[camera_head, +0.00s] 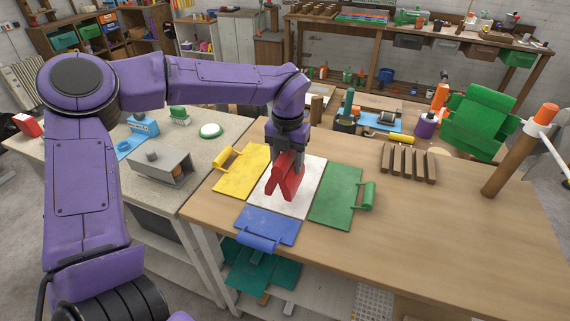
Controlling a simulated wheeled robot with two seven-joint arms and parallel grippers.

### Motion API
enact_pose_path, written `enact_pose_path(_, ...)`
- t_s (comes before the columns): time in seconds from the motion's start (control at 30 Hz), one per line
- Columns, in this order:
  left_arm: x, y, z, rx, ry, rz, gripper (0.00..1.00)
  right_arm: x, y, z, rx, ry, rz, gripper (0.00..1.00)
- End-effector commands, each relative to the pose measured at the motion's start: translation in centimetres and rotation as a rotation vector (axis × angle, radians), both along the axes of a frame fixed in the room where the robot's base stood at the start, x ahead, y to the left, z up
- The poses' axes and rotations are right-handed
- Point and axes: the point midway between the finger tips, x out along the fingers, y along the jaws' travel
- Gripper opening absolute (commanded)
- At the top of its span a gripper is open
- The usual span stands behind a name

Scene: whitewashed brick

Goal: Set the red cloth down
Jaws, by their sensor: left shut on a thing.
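The red cloth (284,180) hangs folded from my left gripper (288,158), which points down and is shut on it. The cloth is over a white square mat (314,178) on the wooden table (417,222). I cannot tell whether its lower end touches the mat. My right gripper is not in view.
Around the white mat lie a yellow mat (244,181), a green mat (334,197) and a blue mat (277,222), each with a like-coloured roll at its edge. A slotted wooden rack (408,164) stands behind right. The table's right front is clear.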

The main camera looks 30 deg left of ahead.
Motion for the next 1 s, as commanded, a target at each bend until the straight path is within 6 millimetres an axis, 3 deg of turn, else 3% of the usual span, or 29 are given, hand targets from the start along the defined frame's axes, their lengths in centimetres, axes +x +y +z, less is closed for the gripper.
enact_pose_path(0.17, 0.5, 1.4, -1.9, 0.0, 0.003, 0.002, 0.19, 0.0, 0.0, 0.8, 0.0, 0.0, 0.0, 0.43)
enact_pose_path(0.3, 0.5, 1.3, -4.3, 0.0, 0.001, -0.001, 0.19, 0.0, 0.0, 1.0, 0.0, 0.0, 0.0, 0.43)
enact_pose_path(0.67, 0.5, 1.2, -5.0, -0.001, -0.001, 0.001, 0.19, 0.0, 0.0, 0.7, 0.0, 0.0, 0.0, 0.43)
enact_pose_path(0.7, 0.5, 1.2, -5.0, -0.001, -0.001, 0.001, 0.56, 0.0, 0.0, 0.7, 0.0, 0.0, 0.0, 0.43)
enact_pose_path(0.77, 0.5, 1.2, -4.9, -0.001, -0.001, 0.001, 0.76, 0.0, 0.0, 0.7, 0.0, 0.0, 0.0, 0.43)
enact_pose_path(1.0, 0.5, 1.2, -4.9, -0.001, -0.001, 0.0, 0.79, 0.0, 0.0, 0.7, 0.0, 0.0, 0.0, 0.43)
